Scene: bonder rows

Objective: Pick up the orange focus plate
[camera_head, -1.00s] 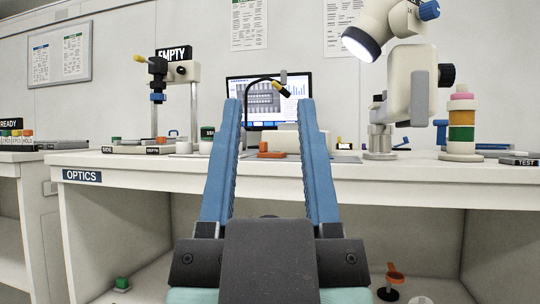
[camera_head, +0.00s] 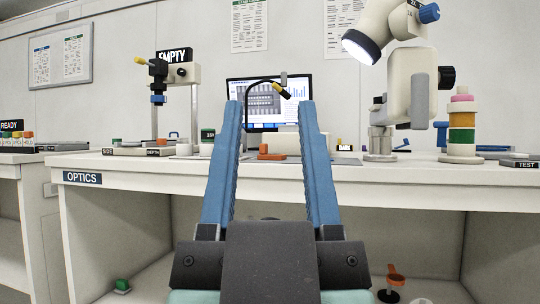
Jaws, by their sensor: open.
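My gripper (camera_head: 272,105) is in the middle of the head view, its two long blue fingers spread apart and pointing toward the bench. Nothing is between them. A small orange piece (camera_head: 265,152), which looks like the orange focus plate, lies on the optics bench (camera_head: 330,172) beyond the fingers and shows in the gap between them. It is low and flat with a raised part, and too small to make out fully. Another orange item (camera_head: 396,269) sits on a dark round base on the lower shelf to the right.
A monitor (camera_head: 268,98) stands behind the orange piece. A white microscope-like arm (camera_head: 408,90) and a stack of coloured rings (camera_head: 461,122) stand at right. A stand marked EMPTY (camera_head: 194,100) and labelled trays (camera_head: 130,151) are at left. The bench front edge crosses below.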

